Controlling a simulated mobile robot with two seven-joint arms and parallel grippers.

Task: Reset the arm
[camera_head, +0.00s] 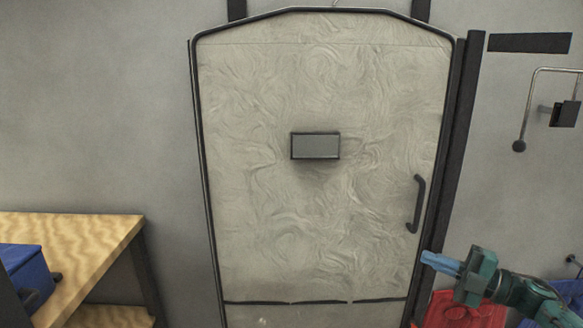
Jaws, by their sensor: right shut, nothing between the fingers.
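My right gripper (428,258) comes in from the lower right, with blue fingers on a teal and dark body. It is shut and empty, pointing left, in front of the lower right edge of a pale swirled door (270,210). The dark door handle (417,204) is just above the fingers in the picture, and the gripper is apart from it. The door looks shut. My left gripper does not show.
A wooden table (110,232) with a blue box (28,270) on it stands at the left. A red object (445,312) is below my right gripper, and something blue is at the lower right edge. A metal rod fixture (529,115) is on the right wall.

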